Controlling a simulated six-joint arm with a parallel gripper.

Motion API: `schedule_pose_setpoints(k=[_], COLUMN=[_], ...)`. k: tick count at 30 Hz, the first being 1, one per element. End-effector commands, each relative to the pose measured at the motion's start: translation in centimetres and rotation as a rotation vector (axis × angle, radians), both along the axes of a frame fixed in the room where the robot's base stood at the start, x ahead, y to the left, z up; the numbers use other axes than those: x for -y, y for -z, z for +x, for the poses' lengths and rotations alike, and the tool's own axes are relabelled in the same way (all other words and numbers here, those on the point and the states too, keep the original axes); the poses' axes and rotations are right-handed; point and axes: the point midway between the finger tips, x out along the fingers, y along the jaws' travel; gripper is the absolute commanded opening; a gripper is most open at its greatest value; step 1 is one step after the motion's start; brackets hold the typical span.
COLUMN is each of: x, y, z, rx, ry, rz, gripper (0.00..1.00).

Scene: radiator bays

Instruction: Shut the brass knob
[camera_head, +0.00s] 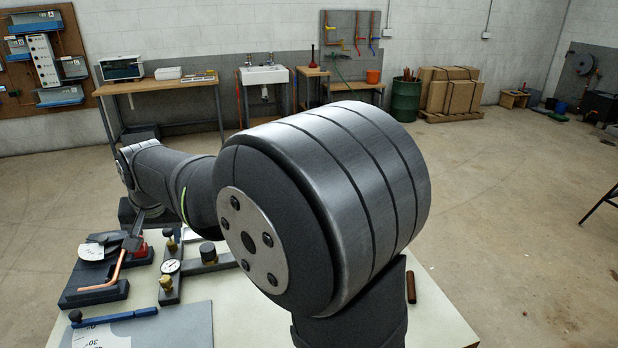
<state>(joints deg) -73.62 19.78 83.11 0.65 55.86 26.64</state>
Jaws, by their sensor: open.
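A brass knob (167,283) stands at the near end of a dark fitting on the bench, just in front of a round white-faced gauge (170,266). A second brass part (171,243) stands at the far end of the same fitting. I cannot tell from this view whether either knob is open or shut. My arm crosses the middle of the picture and reaches back to the left, beyond the fitting. I cannot make out my gripper's fingers; the arm hides that area.
A dark bending tool with a copper pipe (111,269) and a red part (141,246) stand left of the fitting. A brown rod (411,287) lies right of my arm.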

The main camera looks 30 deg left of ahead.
Motion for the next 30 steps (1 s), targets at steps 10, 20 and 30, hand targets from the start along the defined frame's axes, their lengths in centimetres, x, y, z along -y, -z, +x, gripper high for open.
schedule_pose_setpoints(k=[10, 20, 30], x=[-1.5, -5.8, -6.7], y=[0.0, 0.3, 1.1], z=[0.4, 1.5, 1.8], rx=[0.03, 0.085, 0.076], ry=[-0.13, -0.704, -0.924], rz=[-0.066, -0.31, -0.38], gripper=[0.49, 0.49, 0.49])
